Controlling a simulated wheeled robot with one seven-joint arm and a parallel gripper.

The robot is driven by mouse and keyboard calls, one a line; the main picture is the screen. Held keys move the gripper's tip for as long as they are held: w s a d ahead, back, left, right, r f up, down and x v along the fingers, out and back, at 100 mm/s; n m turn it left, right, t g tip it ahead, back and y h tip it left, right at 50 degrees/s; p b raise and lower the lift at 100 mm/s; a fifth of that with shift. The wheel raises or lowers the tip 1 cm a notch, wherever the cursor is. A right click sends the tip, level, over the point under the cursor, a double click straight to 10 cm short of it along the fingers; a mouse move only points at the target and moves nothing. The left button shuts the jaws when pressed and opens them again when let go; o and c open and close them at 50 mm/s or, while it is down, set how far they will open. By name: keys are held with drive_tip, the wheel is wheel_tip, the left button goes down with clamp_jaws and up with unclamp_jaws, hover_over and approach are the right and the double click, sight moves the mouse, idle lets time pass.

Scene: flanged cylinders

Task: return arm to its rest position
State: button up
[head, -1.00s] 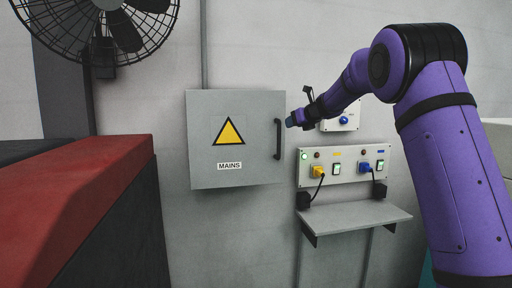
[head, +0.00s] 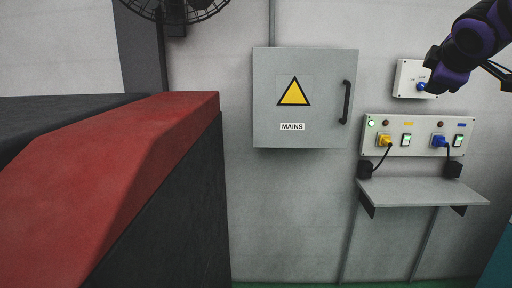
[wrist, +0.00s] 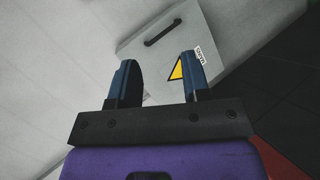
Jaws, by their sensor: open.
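My gripper (wrist: 160,68) is open in the wrist view, its two blue fingers apart with nothing held between them. Beyond the fingers the grey mains cabinet (wrist: 222,30) shows tilted, with its dark handle and part of its yellow triangle, apart from the fingers. In the head view the purple end part of my arm (head: 470,42) reaches in at the top right, in front of the wall. The fingers cannot be made out there, and the rest of the arm is out of frame.
The mains cabinet (head: 270,100) is shut on the wall. To its right are a small switch box (head: 408,76), a socket panel (head: 415,149) with yellow and blue plugs, and a shelf (head: 425,190). A red-topped block (head: 120,150) fills the left. A fan (head: 150,8) hangs above.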

drive_tip(key=s+a+f+m+g+y, duration=0.1)
drive_tip(key=s+a+f+m+g, duration=0.1)
drive_tip(key=s+f, duration=0.3)
drive_tip(key=s+a+f+m+g+y, duration=0.1)
drive_tip(key=s+a+f+m, duration=0.3)
drive_tip(key=s, duration=0.8)
drive_tip(key=s+a+f+m+g+y, duration=0.2)
drive_tip(key=s+f+m, duration=0.3)
drive_tip(key=s, duration=0.3)
drive_tip(key=shift+s+a+f+g, duration=0.4)
drive_tip(key=shift+a+f+g, duration=0.2)
drive_tip(key=shift+g, duration=0.2)
